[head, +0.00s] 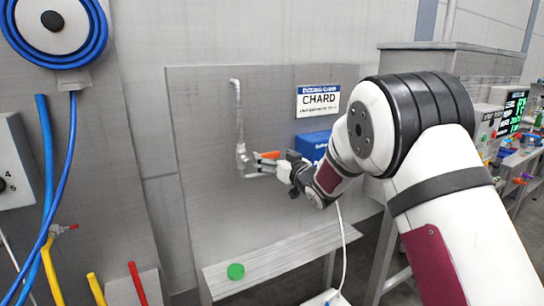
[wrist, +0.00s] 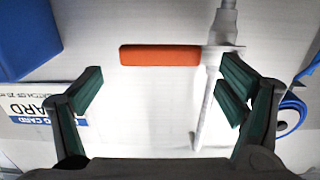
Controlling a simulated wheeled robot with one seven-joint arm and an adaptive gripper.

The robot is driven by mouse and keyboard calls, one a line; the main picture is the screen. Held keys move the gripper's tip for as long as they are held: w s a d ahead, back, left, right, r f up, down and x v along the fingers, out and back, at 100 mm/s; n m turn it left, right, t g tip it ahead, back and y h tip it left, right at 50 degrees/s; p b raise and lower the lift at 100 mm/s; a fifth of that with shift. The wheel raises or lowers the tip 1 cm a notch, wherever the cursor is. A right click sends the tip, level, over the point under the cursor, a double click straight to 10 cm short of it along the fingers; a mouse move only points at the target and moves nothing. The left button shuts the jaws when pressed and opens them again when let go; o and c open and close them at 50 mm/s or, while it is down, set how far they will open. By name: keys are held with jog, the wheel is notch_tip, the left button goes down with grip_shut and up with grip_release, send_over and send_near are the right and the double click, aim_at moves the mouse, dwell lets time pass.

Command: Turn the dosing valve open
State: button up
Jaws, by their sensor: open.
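The dosing valve (head: 242,160) is a pale fitting on a grey upright panel, at the lower end of a thin white pipe (head: 237,110). Its orange lever (head: 268,155) points sideways to the right. In the wrist view the orange lever (wrist: 160,55) lies level, across the white pipe's line, its right end by the pipe. My gripper (head: 262,170) is at the valve in the head view. In the wrist view my gripper (wrist: 165,88) is open, fingers wide apart on either side, with the lever beyond the tips. Contact with the lever cannot be told.
A CHARD sign (head: 318,101) and a blue box (head: 312,145) are on the panel just right of the valve. A ledge below (head: 290,250) carries a green cap (head: 236,271). Hoses and a blue reel (head: 55,25) are at left.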

jog(key=shift+x, duration=0.75)
jog(key=shift+c, duration=0.3)
jog(key=c, duration=1.6)
jog(key=shift+w, duration=0.1)
